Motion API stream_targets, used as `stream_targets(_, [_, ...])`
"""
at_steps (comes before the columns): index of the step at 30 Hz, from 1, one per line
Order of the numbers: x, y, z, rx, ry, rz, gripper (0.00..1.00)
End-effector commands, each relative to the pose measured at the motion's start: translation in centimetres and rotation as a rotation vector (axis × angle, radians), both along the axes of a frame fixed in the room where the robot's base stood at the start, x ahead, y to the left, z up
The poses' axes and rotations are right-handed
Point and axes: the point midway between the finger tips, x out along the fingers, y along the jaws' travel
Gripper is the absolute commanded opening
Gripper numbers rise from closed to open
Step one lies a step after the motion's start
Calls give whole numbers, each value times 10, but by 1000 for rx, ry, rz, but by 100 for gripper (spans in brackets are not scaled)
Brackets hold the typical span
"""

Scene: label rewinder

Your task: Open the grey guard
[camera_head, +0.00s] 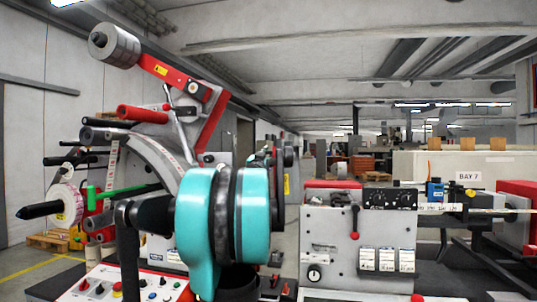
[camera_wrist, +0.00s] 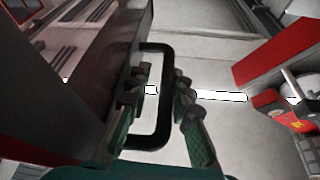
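In the wrist view, the grey guard (camera_wrist: 95,65) shows as a dark, smooth panel on the left with reflections on it. A black loop handle (camera_wrist: 164,115) stands out from its right edge. My gripper (camera_wrist: 160,92) is open around the handle's long bar. One dark ribbed finger is on the panel side of the bar, inside the loop. The other finger is on the outer right side. Narrow gaps seem to show between the fingers and bar. In the head view, my teal arm hides the gripper, and I cannot make out the guard there.
Left in the head view is the rewinder's red arm (camera_head: 172,76) with rollers and a label web (camera_head: 150,152). A control panel (camera_head: 130,286) lies below. In the wrist view, red machine parts (camera_wrist: 280,58) are right.

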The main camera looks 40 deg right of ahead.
Motion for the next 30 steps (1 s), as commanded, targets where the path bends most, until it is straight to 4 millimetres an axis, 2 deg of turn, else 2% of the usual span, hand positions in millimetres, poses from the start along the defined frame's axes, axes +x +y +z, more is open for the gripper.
stream_targets(7, [-1, 1, 0, 0, 0, 0, 20])
stream_targets(11, [-6, 9, -4, 0, 0, 0, 20])
stream_targets(24, [-51, 71, -36, 0, 0, 1, 20])
stream_targets(30, [-62, 87, -43, 0, 0, 0, 20])
